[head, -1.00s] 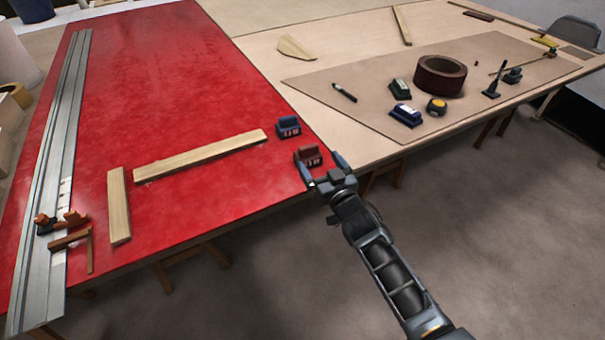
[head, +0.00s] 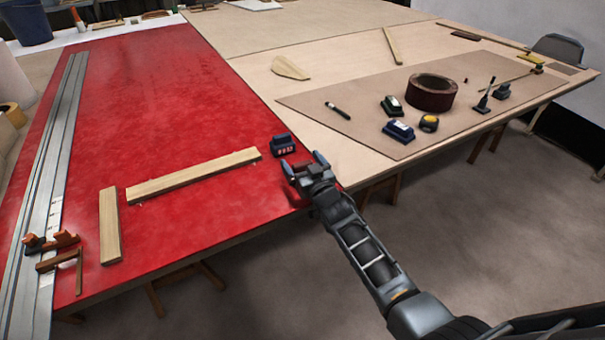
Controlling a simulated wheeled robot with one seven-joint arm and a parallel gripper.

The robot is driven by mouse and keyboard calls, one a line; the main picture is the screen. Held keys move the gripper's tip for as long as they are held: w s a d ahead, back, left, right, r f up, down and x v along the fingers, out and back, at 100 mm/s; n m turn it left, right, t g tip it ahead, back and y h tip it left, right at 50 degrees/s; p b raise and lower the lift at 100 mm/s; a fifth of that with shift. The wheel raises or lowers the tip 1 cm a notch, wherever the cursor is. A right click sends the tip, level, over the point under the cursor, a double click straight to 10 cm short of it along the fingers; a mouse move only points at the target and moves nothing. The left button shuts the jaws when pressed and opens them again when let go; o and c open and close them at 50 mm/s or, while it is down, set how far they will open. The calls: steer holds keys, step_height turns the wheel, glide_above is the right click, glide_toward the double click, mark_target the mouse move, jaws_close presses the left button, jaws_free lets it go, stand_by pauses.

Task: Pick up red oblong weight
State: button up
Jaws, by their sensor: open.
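The red oblong weight (head: 301,168) sits on the red table top near its right front edge. In the head view it is mostly hidden behind my gripper, with only a little of it showing between the fingers. My gripper (head: 304,163) is open, with one finger on each side of the weight. I cannot tell whether the fingers touch it. A similar dark blue weight (head: 283,144) stands just behind it on the red top.
Two wooden strips (head: 193,174) (head: 110,226) lie left of the weights. The tan table at right holds a brown tape roll (head: 432,92) and small tools. The middle of the red top (head: 160,110) is clear.

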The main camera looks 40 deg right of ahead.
steer(key=c, duration=1.7)
steer(key=shift+r, duration=0.15)
jaws_close()
steer(key=shift+r, duration=0.1)
steer(key=shift+r, duration=0.25)
steer(key=p+v, duration=0.2)
steer(key=v, duration=1.6)
steer(key=w+a+f+n+y, duration=0.1)
steer(key=a+f+n+y, duration=0.1)
steer(key=a, duration=0.7)
steer(key=w+a+f+n+t+y, duration=0.1)
steer(key=w+a+f+n+y, duration=0.1)
steer(key=a, duration=0.8)
steer(key=shift+w+f+y, duration=0.3)
steer(key=shift+f+y, duration=0.2)
steer(key=shift+y, duration=0.7)
steer(key=shift+a, duration=0.15)
